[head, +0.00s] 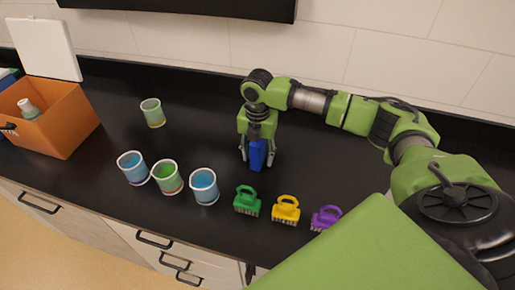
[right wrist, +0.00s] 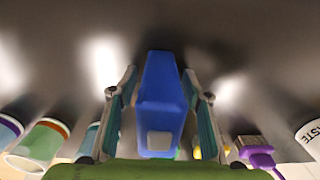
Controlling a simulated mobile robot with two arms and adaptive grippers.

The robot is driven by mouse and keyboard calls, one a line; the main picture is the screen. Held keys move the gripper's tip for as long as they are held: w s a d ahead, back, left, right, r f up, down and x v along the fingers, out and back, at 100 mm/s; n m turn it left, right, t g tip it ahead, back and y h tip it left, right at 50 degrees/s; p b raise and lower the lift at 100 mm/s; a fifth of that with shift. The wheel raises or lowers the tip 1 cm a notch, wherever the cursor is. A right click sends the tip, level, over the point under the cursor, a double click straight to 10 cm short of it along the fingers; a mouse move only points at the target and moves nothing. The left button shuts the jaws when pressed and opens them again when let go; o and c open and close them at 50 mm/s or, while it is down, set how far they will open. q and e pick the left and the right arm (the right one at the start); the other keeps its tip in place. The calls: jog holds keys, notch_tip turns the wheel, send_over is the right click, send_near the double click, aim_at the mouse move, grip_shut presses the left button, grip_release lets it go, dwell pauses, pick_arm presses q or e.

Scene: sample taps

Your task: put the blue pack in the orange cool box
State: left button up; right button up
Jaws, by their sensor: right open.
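The blue pack (head: 257,154) stands on the black counter in the middle of the head view. It is also large in the middle of the right wrist view (right wrist: 161,95). My right gripper (head: 257,162) points down over the pack. Its fingers (right wrist: 161,95) are open, one on each side of the pack, with narrow gaps visible in the right wrist view. The orange cool box (head: 62,125) stands at the left of the counter, open at the top, with a pale bottle (head: 29,109) in it. My left gripper is not in view.
Several cups, including a blue-filled one (head: 204,186), stand left of the pack. Green (head: 246,200), yellow (head: 286,209) and purple (head: 326,217) brushes line the front edge. A lone cup (head: 152,112) stands farther back. A white panel (head: 46,50) rises behind the box.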

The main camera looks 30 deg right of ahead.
jog(key=shift+f, duration=0.15)
jog(key=shift+c, duration=0.3)
grip_shut()
